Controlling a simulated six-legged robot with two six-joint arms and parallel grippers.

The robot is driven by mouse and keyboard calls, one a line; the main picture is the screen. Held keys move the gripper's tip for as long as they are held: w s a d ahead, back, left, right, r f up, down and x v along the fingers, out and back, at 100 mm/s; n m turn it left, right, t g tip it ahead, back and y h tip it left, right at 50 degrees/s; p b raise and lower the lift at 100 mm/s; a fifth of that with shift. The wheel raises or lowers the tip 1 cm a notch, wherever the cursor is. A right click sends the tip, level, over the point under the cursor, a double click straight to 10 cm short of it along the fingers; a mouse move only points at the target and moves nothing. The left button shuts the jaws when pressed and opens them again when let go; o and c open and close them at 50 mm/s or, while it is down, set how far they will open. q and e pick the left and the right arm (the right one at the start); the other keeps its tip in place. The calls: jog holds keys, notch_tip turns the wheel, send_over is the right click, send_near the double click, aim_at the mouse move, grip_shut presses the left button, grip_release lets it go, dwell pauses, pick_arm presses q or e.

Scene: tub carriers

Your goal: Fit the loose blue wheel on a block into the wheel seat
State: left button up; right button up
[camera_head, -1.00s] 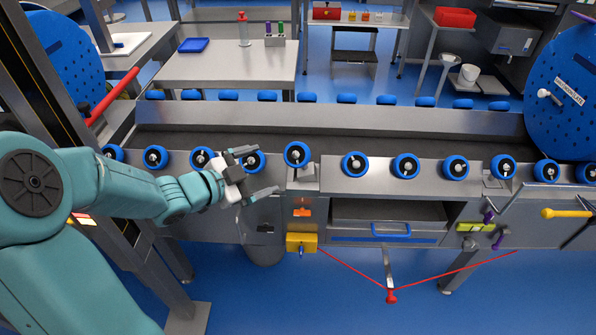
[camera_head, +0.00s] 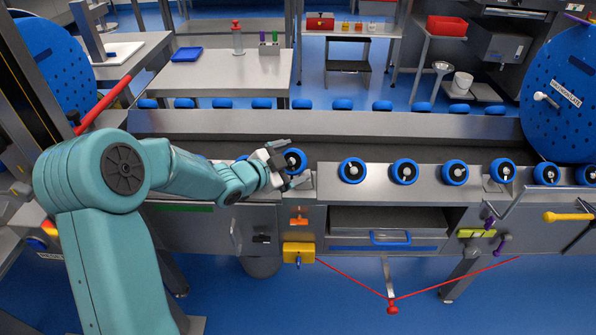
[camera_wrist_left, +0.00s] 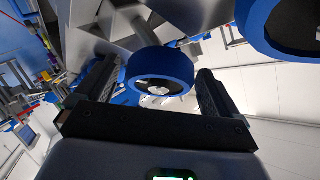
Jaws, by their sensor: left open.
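A blue wheel (camera_head: 297,158) with a pale hub stands on a small grey block on the front ledge of the conveyor. My left gripper (camera_head: 289,164) is at this wheel with its jaws open, one finger above and one below it in the head view. In the left wrist view the wheel (camera_wrist_left: 168,62) sits between the two open fingers, with a gap visible on the right side. The fingers partly hide the wheel and block in the head view. I cannot make out an empty wheel seat. My right gripper is not in view.
Several blue wheels stand along the front ledge to the right, the closest being one wheel (camera_head: 352,171). A second wheel (camera_wrist_left: 288,25) is close by in the left wrist view. A yellow box (camera_head: 298,253) with red cords hangs below. A large blue perforated disc (camera_head: 562,95) stands at right.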

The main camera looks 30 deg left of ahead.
pick_arm(q)
jog(key=shift+x, duration=0.9)
jog(key=shift+r, duration=0.15)
jog(key=c, duration=1.6)
